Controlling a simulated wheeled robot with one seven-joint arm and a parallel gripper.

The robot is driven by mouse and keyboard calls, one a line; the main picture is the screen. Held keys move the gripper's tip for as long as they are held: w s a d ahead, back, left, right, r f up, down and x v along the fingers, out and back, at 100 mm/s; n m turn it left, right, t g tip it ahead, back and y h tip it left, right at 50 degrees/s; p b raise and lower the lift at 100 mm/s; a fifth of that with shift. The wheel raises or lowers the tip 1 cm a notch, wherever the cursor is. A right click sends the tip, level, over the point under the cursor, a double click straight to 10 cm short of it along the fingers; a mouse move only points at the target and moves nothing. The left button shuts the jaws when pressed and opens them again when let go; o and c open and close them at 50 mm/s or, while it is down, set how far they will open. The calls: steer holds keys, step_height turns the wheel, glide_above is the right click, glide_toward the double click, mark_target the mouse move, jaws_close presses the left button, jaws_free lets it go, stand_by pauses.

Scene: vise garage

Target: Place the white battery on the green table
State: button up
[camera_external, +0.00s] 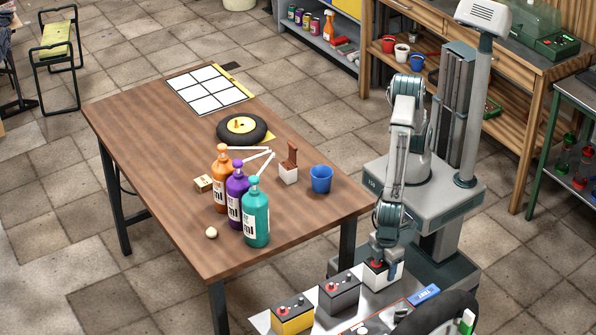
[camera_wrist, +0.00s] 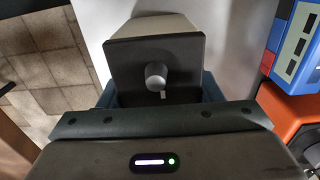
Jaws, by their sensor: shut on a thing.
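The white battery (camera_external: 372,279) has a dark top with a red part. It is at the right end of a row of batteries on the light worktop at the bottom. My gripper (camera_external: 385,262) is over it and shut on it. In the wrist view the battery's dark top (camera_wrist: 180,60) with a grey round terminal lies between my fingers (camera_wrist: 155,88), and its pale side shows behind. Whether it touches the worktop is hard to tell. A table with a green frame (camera_external: 537,160) and grey top stands at the far right edge, partly cut off.
A yellow battery (camera_external: 292,317) and a grey battery (camera_external: 339,294) stand left of it. A blue box (camera_external: 424,295) and a dark tyre (camera_external: 445,312) are close on the right. A brown table (camera_external: 190,150) holds bottles, a wheel and a blue cup (camera_external: 320,180). Tiled floor is open between tables.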

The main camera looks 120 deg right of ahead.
steer(key=shift+f, duration=0.1)
steer(key=o, duration=1.8)
steer(key=shift+c, duration=0.2)
step_height(320, 180, up, 12)
steer(key=shift+r+p, duration=0.1)
steer(key=shift+p, duration=0.25)
steer(key=d+r, duration=0.4)
steer(key=d, duration=0.8)
steer(key=s+d+t, duration=0.1)
steer(key=s+d, duration=0.6)
steer(key=d, duration=0.3)
steer(key=s+d+t, duration=0.1)
steer(key=s+d, duration=0.6)
steer(key=d, duration=0.3)
steer(key=shift+s+r, duration=0.35)
steer(key=shift+r, duration=0.1)
